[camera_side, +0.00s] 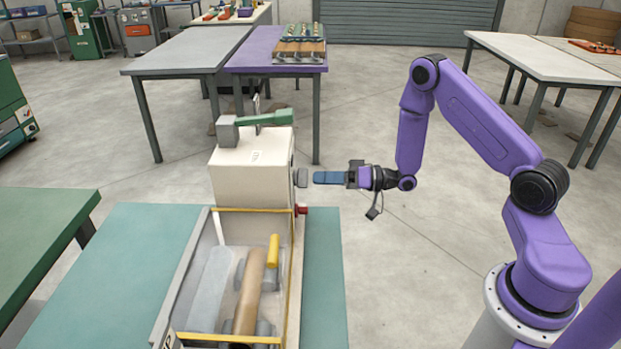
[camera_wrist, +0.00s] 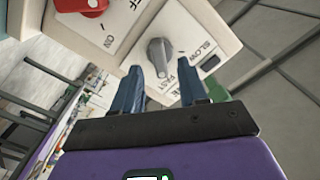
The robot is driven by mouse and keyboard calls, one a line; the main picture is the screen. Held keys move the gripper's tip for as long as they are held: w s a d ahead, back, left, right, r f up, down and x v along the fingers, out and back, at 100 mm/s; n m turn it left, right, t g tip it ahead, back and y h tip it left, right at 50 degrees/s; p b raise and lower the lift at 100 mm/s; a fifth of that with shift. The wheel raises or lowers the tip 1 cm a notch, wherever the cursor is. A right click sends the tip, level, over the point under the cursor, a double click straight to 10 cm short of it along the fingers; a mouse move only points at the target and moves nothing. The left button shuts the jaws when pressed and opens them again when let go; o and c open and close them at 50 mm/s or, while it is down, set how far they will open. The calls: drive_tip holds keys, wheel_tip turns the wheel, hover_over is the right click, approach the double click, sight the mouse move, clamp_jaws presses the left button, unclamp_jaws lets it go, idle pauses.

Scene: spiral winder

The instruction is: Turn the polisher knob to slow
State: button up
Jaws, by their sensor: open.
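The polisher knob (camera_wrist: 163,54) is a grey dial on a light panel in the wrist view, with SLOW and FAST printed to its right and lower right. I cannot tell which mark it points to. In the side view the knob (camera_side: 301,177) sticks out from the right side of the cream machine housing (camera_side: 250,180). My gripper (camera_wrist: 162,75) is open, its two blue fingers apart on either side below the knob. In the side view my gripper (camera_side: 316,177) is level with the knob, a small gap short of it, and empty.
A red switch (camera_wrist: 80,7) marked ON and OFF sits near the knob; it also shows lower on the machine in the side view (camera_side: 301,209). A green lever (camera_side: 263,118) tops the housing. A yellow-framed bay (camera_side: 292,290) is in front. Open floor lies around my arm.

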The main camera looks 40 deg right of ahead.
sight(301, 178)
drive_tip(key=shift+x, duration=1.75)
clamp_jaws()
drive_tip(key=shift+s+n, duration=0.1)
drive_tip(key=shift+n, duration=7.8)
